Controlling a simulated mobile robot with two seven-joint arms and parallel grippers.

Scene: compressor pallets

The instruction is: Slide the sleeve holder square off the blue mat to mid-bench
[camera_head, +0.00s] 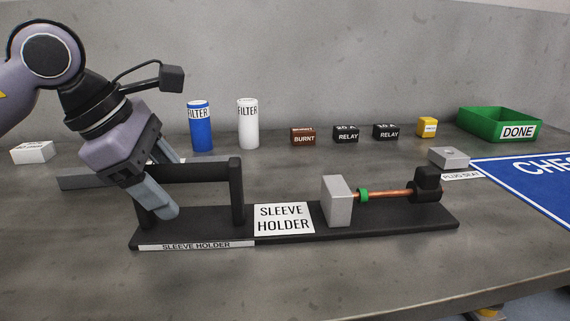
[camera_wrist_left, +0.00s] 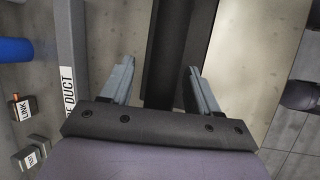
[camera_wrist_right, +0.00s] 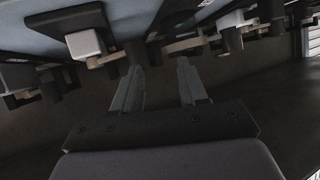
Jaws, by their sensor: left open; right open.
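The sleeve holder (camera_head: 290,232) is a long black base with a white label. It lies on bare bench, with its right end left of the blue mat (camera_head: 552,196) and apart from it. It carries a black bar handle (camera_head: 236,192) at the left, and a grey block and copper rod with a green ring at the right. My left gripper (camera_head: 170,184) is open at the left part of the handle. In the left wrist view, the dark bar (camera_wrist_left: 163,50) runs between its fingers with gaps on both sides. My right gripper (camera_wrist_right: 160,85) is open and empty, outside the head view.
Behind stand blue (camera_head: 200,128) and white (camera_head: 248,126) filters, several small boxes and a green DONE tray (camera_head: 488,122). A grey plug seat block (camera_head: 449,157) is by the mat. A grey duct (camera_head: 85,182) lies behind the handle. The bench in front is clear.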

